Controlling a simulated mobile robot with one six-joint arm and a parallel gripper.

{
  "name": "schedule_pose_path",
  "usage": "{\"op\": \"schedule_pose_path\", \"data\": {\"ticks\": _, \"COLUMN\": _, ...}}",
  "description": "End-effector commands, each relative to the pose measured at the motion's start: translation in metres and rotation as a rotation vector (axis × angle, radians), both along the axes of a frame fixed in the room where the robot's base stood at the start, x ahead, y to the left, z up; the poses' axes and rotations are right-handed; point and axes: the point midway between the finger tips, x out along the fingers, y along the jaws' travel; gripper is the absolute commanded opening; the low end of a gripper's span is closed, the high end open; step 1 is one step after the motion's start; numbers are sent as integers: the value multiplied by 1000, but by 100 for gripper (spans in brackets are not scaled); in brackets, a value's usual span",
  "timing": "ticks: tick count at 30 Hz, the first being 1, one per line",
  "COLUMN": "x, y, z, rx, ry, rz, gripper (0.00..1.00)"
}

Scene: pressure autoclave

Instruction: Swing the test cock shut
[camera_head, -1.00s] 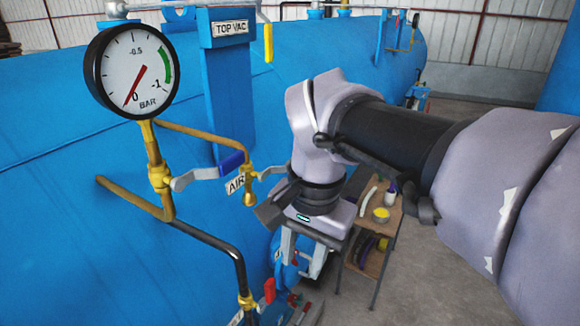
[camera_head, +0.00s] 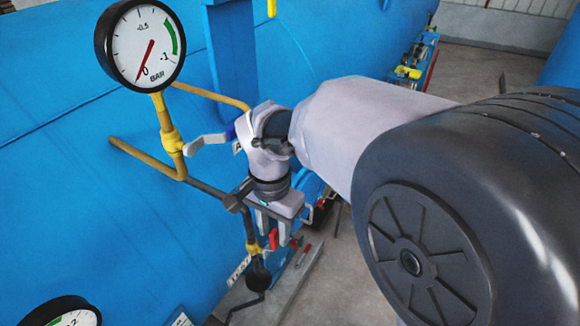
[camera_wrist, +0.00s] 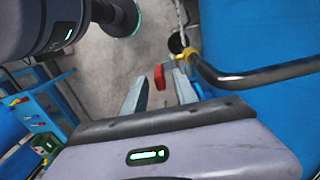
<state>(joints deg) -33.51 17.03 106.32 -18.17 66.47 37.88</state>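A small brass cock (camera_head: 254,247) with a red handle (camera_head: 274,239) sits low on the dark pipe below the gauge. A white tag (camera_head: 238,270) hangs beside it; its lettering is too blurred to read, so I cannot confirm it is the test cock. My gripper (camera_head: 271,232) is open just above the red handle, fingers pointing down. In the wrist view, the red handle (camera_wrist: 159,77) shows beyond and between the two open fingertips (camera_wrist: 158,84), apparently untouched. The brass body (camera_wrist: 187,54) is to its right. I cannot tell the handle's exact angle to the pipe.
A round gauge (camera_head: 140,45) stands on a brass pipe with a lever valve (camera_head: 205,142) beneath it. The blue vessel (camera_head: 70,180) fills the left side close to my gripper. The dark pipe (camera_wrist: 260,75) runs right of the fingers. Another gauge (camera_head: 62,312) is at lower left.

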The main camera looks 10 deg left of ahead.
Motion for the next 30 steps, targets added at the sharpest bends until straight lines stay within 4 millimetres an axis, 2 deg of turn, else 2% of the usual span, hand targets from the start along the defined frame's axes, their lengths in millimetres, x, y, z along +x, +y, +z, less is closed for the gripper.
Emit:
{"op": "schedule_pose_path", "data": {"ticks": 4, "x": 0, "y": 0, "z": -11, "rx": 0, "ry": 1, "rz": 0, "gripper": 35}}
{"op": "schedule_pose_path", "data": {"ticks": 12, "x": 0, "y": 0, "z": -12, "rx": 1, "ry": 0, "rz": 0, "gripper": 33}}
{"op": "schedule_pose_path", "data": {"ticks": 17, "x": 0, "y": 0, "z": -12, "rx": 1, "ry": 0, "rz": 0, "gripper": 1}}
{"op": "schedule_pose_path", "data": {"ticks": 30, "x": 0, "y": 0, "z": -12, "rx": 1, "ry": 0, "rz": 0, "gripper": 0}}
